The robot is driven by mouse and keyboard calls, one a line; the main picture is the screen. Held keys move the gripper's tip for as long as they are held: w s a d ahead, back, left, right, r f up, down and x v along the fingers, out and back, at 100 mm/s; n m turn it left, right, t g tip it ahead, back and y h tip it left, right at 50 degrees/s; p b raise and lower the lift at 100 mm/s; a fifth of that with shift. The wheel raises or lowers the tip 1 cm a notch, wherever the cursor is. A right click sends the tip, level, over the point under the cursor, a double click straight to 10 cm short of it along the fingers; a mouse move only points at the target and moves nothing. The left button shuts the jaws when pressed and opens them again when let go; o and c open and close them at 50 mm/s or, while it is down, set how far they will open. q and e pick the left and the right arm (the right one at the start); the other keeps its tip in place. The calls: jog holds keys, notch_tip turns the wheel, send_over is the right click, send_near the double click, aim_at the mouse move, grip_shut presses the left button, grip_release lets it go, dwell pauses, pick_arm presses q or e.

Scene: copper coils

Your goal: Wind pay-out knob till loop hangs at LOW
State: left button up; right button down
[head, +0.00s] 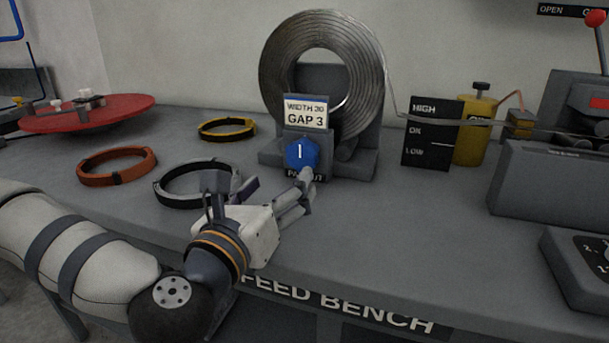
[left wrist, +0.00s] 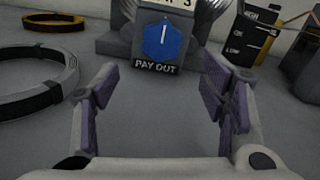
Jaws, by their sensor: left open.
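The blue six-sided pay-out knob (head: 301,154) has a white mark that looks upright. It sits on the grey stand below the GAP 3 card, and the left wrist view shows it (left wrist: 161,42) above its PAY OUT label. My left gripper (head: 274,186) is open and empty, in front of the knob and apart from it. In the wrist view its fingers (left wrist: 157,82) spread either side below the knob. My right gripper is out of view.
Orange (head: 118,179), yellow (head: 227,137) and black-and-grey (head: 160,188) rings lie on the bench left of the knob. A red disc (head: 130,103) is at the far left. A yellow cylinder (head: 475,153) and grey machine (head: 545,190) stand right. The bench front middle is clear.

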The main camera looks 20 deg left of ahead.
aim_at(300, 159)
pick_arm(q)
jog(key=shift+w+f+b, duration=0.65)
jog(key=shift+f+b, duration=0.2)
jog(key=shift+b, duration=0.2)
jog(key=w, duration=0.2)
jog(key=w+r, duration=0.1)
jog(key=w, duration=0.1)
jog(key=w+r+p, duration=0.1)
jog(key=w, duration=0.1)
jog(key=shift+w+d, duration=0.2)
jog(key=shift+w+f, duration=0.1)
jog(key=shift+w, duration=0.35)
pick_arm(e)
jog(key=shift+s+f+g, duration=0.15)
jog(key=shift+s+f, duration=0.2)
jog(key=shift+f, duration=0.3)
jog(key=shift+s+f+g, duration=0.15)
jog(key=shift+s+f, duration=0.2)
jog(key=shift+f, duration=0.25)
pick_arm(q)
jog(key=c, duration=1.1)
